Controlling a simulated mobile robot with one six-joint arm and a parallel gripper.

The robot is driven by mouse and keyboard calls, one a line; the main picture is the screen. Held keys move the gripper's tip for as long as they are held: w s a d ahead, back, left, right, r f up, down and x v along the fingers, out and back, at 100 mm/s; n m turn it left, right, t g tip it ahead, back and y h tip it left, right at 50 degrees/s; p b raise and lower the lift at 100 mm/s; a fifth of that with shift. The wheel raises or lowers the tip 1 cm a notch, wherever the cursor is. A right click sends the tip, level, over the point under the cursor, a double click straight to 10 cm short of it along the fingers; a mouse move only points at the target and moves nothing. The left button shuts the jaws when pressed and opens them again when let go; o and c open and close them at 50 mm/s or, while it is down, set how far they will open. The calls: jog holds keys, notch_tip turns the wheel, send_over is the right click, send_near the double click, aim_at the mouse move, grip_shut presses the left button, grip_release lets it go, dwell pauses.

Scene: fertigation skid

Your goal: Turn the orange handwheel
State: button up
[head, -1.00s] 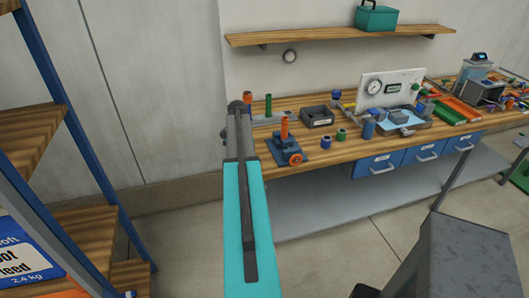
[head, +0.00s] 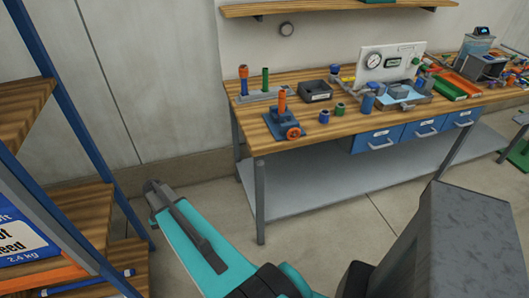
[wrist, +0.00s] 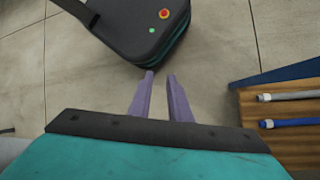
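The orange handwheel (head: 293,133) sits low on the front of a small blue valve stand (head: 288,120) on the near left part of the workbench in the head view. An orange upright part (head: 282,101) rises from the same stand. The handwheel is not in the wrist view. My gripper (wrist: 161,75) shows in the wrist view as two purple fingers, apart and with nothing between them, above the floor. It is well away from the handwheel. In the head view my teal arm reaches down to the left of the bench, and the fingers cannot be made out.
The wooden workbench (head: 250,140) carries a grey rack (head: 264,97), a black bin (head: 316,92) and a gauge panel (head: 385,63). Wooden shelving with a blue frame (head: 90,160) stands at the left. It also shows in the wrist view (wrist: 290,140). Floor lies free between shelving and bench.

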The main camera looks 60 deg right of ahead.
jog(key=s+a+f+n+h+b, duration=0.1)
jog(key=s+a+f+n, duration=0.5)
jog(key=s+a, duration=0.3)
jog(key=s+a+f+n+h+b, duration=0.1)
jog(key=s+a+f+n+h, duration=0.1)
jog(key=s+a+f+n, duration=0.5)
jog(key=shift+s+a+f, duration=0.95)
jog(key=shift+s+a, duration=0.55)
jog(key=shift+a, duration=0.4)
jog(key=shift+o, duration=0.5)
